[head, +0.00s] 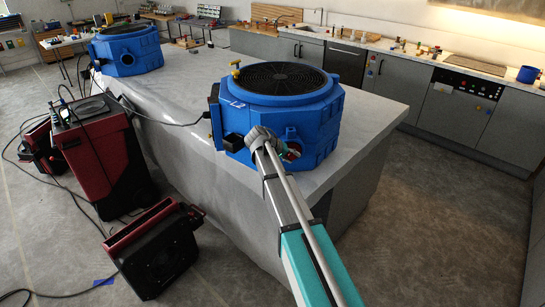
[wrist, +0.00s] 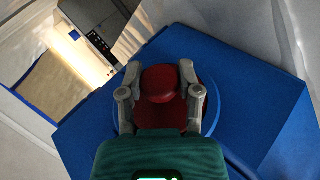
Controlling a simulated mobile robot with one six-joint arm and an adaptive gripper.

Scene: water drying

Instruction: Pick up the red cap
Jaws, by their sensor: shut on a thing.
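The red cap (wrist: 160,84) sits between the two fingers of my gripper (wrist: 159,92) in the wrist view, with the blue machine's round blue collar behind it. My gripper is shut on the cap, with one grey finger on each side. In the head view, the cap (head: 291,151) shows as a small red patch at the side of the near blue machine (head: 318,128), at the end of my arm. I cannot tell whether the cap still touches the machine's port.
The near machine stands on the grey counter (head: 195,95), with a second blue machine (head: 127,50) at its far end. A red and black dehumidifier (head: 100,150) and a black and red fan unit (head: 160,255) stand on the floor at left. The floor at right is clear.

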